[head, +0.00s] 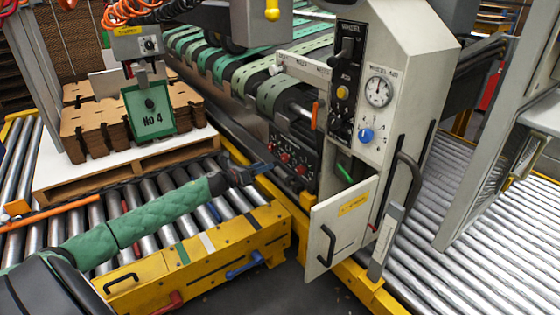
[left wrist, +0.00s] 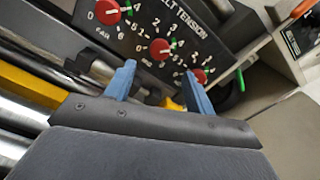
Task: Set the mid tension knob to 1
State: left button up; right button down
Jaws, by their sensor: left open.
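The belt tension panel (head: 293,150) is dark with a row of red knobs, each with a white number scale. The mid tension knob (left wrist: 160,49) is the middle one in the left wrist view, with a green mark beside its scale. Its exact setting is too small to read. The far knob (left wrist: 107,11) is at upper left and another red knob (left wrist: 198,76) is at lower right, partly behind a finger. My left gripper (left wrist: 157,78) is open and empty, its blue fingers apart below the mid knob. In the head view my left gripper (head: 262,170) is just left of the panel.
A white door (head: 338,232) stands open right of the panel. A green handle (head: 343,173) is near it. Yellow-framed rollers (head: 205,255) lie under my left arm. A pallet (head: 120,165) with stacked brown blanks (head: 95,130) is at left.

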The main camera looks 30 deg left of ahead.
aim_at(283, 159)
pick_arm(q)
jog(key=shift+w, duration=0.15)
jog(key=shift+b+x, duration=0.3)
jog(key=shift+x, duration=3.45)
jog(key=c, duration=1)
